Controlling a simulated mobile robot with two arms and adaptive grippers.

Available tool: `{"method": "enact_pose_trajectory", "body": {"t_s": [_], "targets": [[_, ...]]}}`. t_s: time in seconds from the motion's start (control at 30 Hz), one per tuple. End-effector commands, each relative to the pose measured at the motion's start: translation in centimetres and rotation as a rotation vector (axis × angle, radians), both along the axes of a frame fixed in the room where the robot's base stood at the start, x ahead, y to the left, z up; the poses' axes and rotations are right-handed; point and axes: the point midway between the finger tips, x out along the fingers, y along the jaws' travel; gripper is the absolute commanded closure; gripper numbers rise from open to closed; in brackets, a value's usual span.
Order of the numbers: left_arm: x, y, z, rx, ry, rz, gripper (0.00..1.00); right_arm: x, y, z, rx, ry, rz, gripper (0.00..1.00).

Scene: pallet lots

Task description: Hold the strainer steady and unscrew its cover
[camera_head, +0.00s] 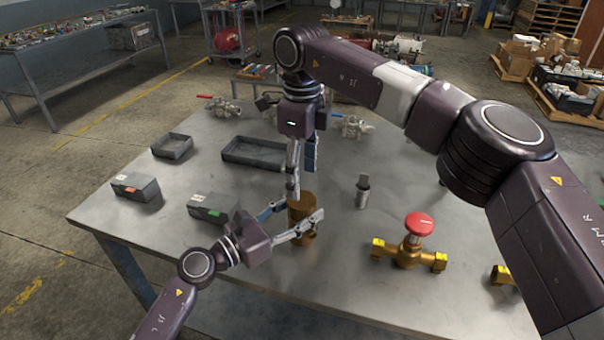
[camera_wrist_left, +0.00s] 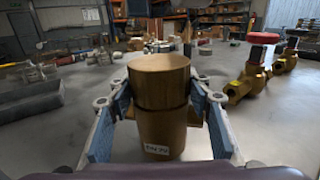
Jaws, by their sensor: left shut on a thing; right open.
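The strainer (camera_head: 303,228) is a brass cylinder standing upright near the front of the metal table. In the left wrist view its round cover (camera_wrist_left: 159,85) sits on the labelled body (camera_wrist_left: 161,132), with a dark seam between them. My left gripper (camera_head: 300,212) is shut on the strainer, one finger on each side; its fingers also flank it in the left wrist view. My right gripper (camera_head: 301,182) is open and points down above the cover. One of its fingertips is close to the cover's top; I cannot tell whether they touch.
A brass valve with a red handwheel (camera_head: 419,225) stands to the right. Grey boxes (camera_head: 213,208) and shallow trays (camera_head: 254,153) lie left and behind. Several metal valves (camera_head: 352,126) are at the back.

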Motion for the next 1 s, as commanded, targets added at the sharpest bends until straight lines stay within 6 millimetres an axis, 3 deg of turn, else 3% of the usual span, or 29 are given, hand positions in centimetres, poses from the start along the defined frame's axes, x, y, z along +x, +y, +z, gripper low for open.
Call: {"method": "enact_pose_trajectory", "body": {"t_s": [0.2, 0.4, 0.67, 1.0], "targets": [[0.0, 0.1, 0.0, 0.001, -0.001, 0.002, 1.0, 0.0, 0.0, 0.0, 0.0, 0.0, -0.398, 0.39], [0.0, 0.1, 0.0, 0.001, -0.001, 0.002, 1.0, 0.0, 0.0, 0.0, 0.0, 0.001, -0.641, 0.39], [0.0, 0.1, 0.0, 0.001, -0.001, 0.002, 1.0, 0.0, 0.0, -1.1, -0.001, 0.002, -0.73, 0.39], [0.0, 0.1, 0.0, 0.001, -0.001, 0.002, 1.0, 0.0, 0.0, -6.2, -0.001, 0.002, -0.729, 0.39]]}}
